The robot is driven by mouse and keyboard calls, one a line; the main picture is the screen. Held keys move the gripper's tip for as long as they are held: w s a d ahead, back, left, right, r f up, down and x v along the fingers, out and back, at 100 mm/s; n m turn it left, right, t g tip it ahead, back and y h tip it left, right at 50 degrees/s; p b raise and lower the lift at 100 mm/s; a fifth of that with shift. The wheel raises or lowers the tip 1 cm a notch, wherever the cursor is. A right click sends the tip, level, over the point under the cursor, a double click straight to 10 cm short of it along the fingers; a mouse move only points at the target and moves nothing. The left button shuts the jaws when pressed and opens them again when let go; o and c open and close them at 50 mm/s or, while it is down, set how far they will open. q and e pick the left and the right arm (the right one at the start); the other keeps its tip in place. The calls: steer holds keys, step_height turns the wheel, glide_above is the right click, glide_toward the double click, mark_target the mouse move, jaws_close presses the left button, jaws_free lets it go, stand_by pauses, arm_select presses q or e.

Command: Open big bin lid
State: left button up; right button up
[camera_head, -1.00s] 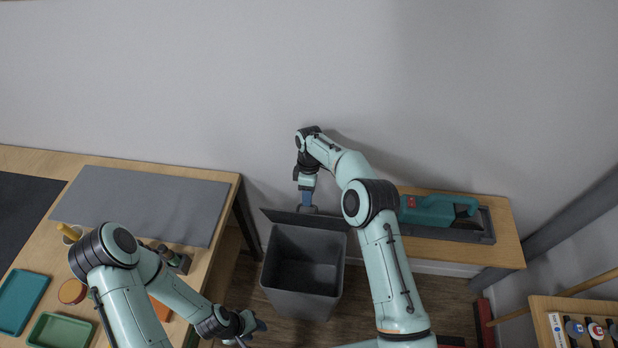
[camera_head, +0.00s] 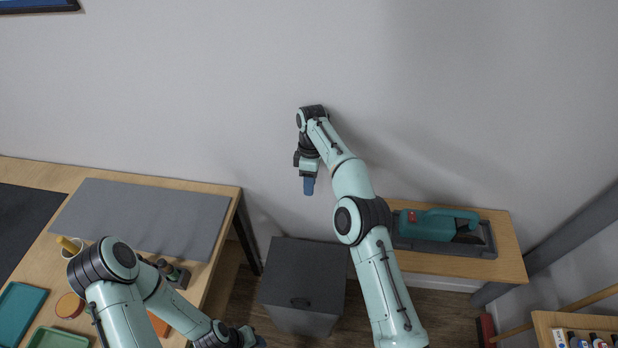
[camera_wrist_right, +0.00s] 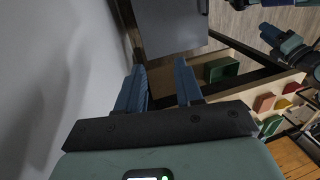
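The big bin (camera_head: 300,320) is a dark grey box on the floor between the table and the bench. Its flat lid (camera_head: 310,265) lies shut over the top, with a dark handle (camera_head: 300,302) near the front edge. The lid also shows in the right wrist view (camera_wrist_right: 170,25). My right gripper (camera_head: 308,190) is above and behind the bin, near the wall, apart from the lid. In the right wrist view its two blue fingers (camera_wrist_right: 158,84) are spread with nothing between them. My left gripper (camera_head: 260,342) is at the bottom edge, mostly cut off, left of the bin.
A wooden table (camera_head: 222,240) with a grey mat (camera_head: 150,215) and trays stands on the left. A bench (camera_head: 505,262) with a teal tool (camera_head: 435,224) in a grey tray stands right of the bin. The wall is close behind my right gripper.

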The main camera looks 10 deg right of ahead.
steer(key=shift+f, duration=0.1)
steer(key=s+f+m+y, duration=0.1)
steer(key=s+f+m, duration=0.3)
steer(key=f, duration=0.7)
steer(key=s+f+m+y, duration=0.25)
steer(key=s+f, duration=0.35)
steer(key=f, duration=0.4)
steer(key=s+d+f+m+t, duration=0.1)
steer(key=s+m, duration=0.5)
steer(key=s, duration=0.7)
steer(key=s+d+f+m+t, duration=0.1)
steer(key=s+f+m, duration=0.2)
steer(key=s, duration=1)
steer(key=m, duration=0.2)
steer(key=shift+s+m, duration=0.2)
steer(key=shift+m, duration=0.15)
